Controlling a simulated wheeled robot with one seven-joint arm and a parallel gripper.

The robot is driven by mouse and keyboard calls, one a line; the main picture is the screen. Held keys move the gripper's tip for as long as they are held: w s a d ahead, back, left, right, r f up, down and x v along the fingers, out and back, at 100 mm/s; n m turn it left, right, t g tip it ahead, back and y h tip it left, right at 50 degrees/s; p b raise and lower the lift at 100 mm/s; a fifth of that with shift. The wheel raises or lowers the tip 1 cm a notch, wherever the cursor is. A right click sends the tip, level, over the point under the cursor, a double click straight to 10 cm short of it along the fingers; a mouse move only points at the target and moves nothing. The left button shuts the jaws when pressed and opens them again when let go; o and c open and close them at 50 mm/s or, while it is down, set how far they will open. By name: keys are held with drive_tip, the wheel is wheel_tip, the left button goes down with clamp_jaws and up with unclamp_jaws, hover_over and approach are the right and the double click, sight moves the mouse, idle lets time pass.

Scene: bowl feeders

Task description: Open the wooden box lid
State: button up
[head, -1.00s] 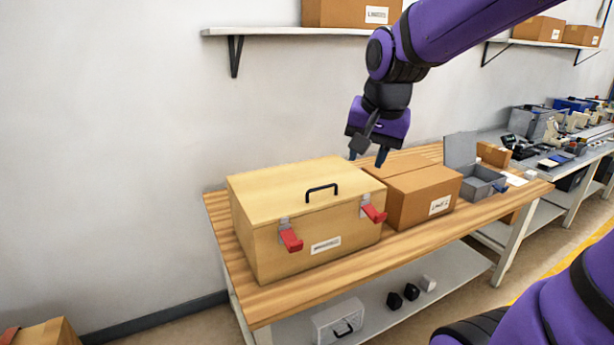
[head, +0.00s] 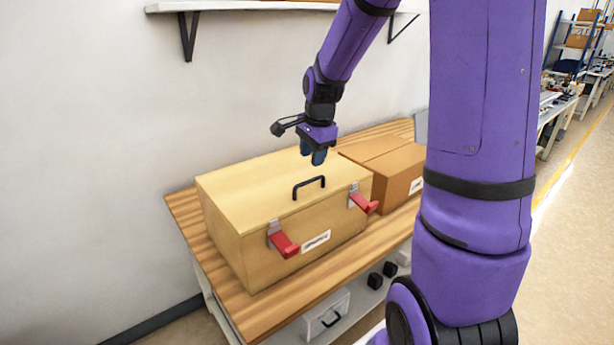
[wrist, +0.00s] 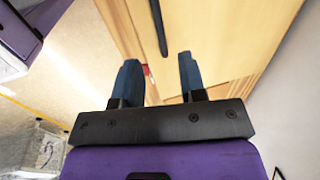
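The wooden box (head: 240,216) stands on the wooden workbench with its lid (head: 262,186) closed. A black handle (head: 309,187) sits on the lid near its front edge. Two red latches, left (head: 284,243) and right (head: 362,202), hang on the front face and stick outward. My gripper (head: 313,157) is above the back right part of the lid, pointing down. In the wrist view its two blue fingers (wrist: 160,78) are apart with nothing between them. The lid and the dark handle (wrist: 158,27) show ahead of the fingertips there.
A cardboard box (head: 392,170) stands right of the wooden box on the workbench (head: 187,216). A wall shelf (head: 240,6) is above. A lower shelf under the bench holds a white case (head: 326,318) and small dark items. My arm hides the bench's right end.

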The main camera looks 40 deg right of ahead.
sight(308, 181)
drive_tip(key=f, duration=0.2)
drive_tip(key=w+f, duration=0.1)
drive_tip(key=f, duration=0.4)
drive_tip(key=shift+w+f, duration=0.25)
clamp_jaws()
